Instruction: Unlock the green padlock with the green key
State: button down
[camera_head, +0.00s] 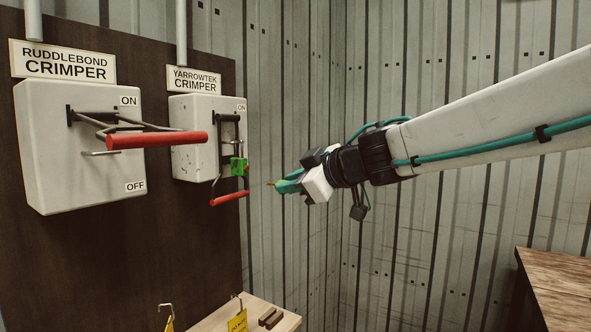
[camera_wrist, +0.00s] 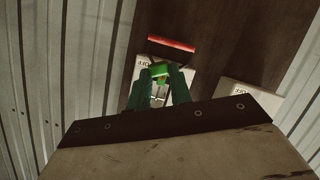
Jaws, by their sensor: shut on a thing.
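The green padlock (camera_head: 238,167) hangs on the lever of the Yarrowtek crimper (camera_head: 193,135), with a small orange spot on its right side. In the wrist view the green padlock (camera_wrist: 161,70) shows beyond and between my fingertips. My gripper (camera_head: 281,184) is to the right of the padlock, apart from it, and points left toward it. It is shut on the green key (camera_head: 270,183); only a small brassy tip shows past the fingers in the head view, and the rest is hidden. The Yarrowtek lever's red handle (camera_head: 230,199) is down, below the padlock.
The Ruddlebond crimper (camera_head: 75,170) is at left, its red handle (camera_head: 157,140) sticking out. Below are hooks with yellow tags (camera_head: 238,321) and a wooden shelf (camera_head: 285,317). A wooden table (camera_head: 560,275) stands at lower right. Space between gripper and padlock looks clear.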

aim_at(279, 181)
jog(key=w+a+r+m+g+y, duration=0.1)
jog(key=m, duration=0.1)
jog(key=w+r+m+g+y, duration=0.1)
jog(key=m, duration=0.2)
jog(key=w+a+r+m+g, duration=0.1)
jog(key=m+g, duration=0.1)
jog(key=shift+a+y, duration=0.35)
jog(key=shift+y, duration=0.05)
jog(key=shift+s+d, duration=1.25)
jog(key=shift+d, duration=0.3)
dwell(0.5)
dwell(0.5)
